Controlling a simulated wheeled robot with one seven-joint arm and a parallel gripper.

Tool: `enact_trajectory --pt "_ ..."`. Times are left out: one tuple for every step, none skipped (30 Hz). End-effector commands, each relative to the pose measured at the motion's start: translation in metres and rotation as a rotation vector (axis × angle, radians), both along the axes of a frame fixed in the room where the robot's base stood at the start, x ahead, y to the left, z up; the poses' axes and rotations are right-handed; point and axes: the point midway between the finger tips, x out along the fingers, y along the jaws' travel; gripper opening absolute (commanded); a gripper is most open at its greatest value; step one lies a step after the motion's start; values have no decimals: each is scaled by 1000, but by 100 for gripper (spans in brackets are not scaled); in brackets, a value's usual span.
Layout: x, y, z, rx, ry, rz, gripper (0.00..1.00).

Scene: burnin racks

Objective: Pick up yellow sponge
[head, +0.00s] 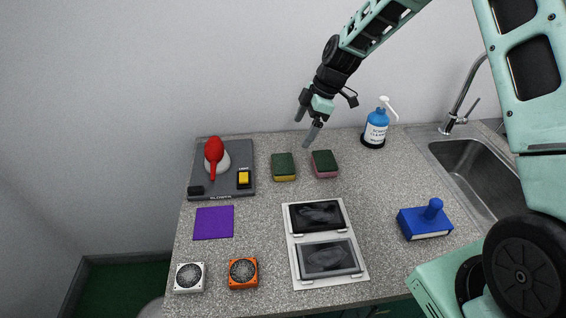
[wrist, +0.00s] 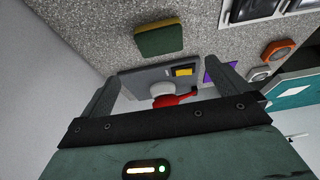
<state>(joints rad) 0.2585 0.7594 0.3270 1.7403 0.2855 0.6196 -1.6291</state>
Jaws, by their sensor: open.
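The yellow sponge (head: 284,177) has a dark green top and a yellow lower part. It lies flat on the grey speckled counter, left of a pink sponge (head: 325,174) with the same green top. In the wrist view the yellow sponge (wrist: 159,38) shows near the top, beyond the fingers. My gripper (head: 307,130) is open and empty. It is in the air above the back of the counter, above and right of the yellow sponge. It touches neither sponge. In the wrist view its two fingers (wrist: 168,87) are spread wide.
A grey platform (head: 225,190) with a red-topped device (head: 214,155) stands left of the sponges. A blue pump bottle (head: 375,128) stands to the right. In front are a purple cloth (head: 214,222), a white tray (head: 294,262) and a blue block (head: 424,223). A wall runs behind the counter.

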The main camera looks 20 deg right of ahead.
Motion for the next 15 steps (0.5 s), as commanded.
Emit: enact_trajectory --pt "-1 5 -8 0 6 1 100" --pt "0 8 -14 1 5 2 100" --pt "1 11 -21 1 5 2 100" --pt "1 13 -27 0 5 1 100" --pt "1 16 -33 0 6 1 100" --pt "2 19 -40 0 5 2 100" --pt "2 21 -45 0 6 1 100" --pt "3 22 -50 -1 4 1 100" --pt "4 25 -56 0 4 1 100" --pt "4 26 -59 0 3 1 100" --pt "5 28 -63 0 2 1 100" --pt "5 29 -66 0 1 0 100" --pt "5 29 -68 0 1 0 100" --pt "5 30 -70 0 1 -1 100" --pt "5 30 -72 -1 1 -1 100"
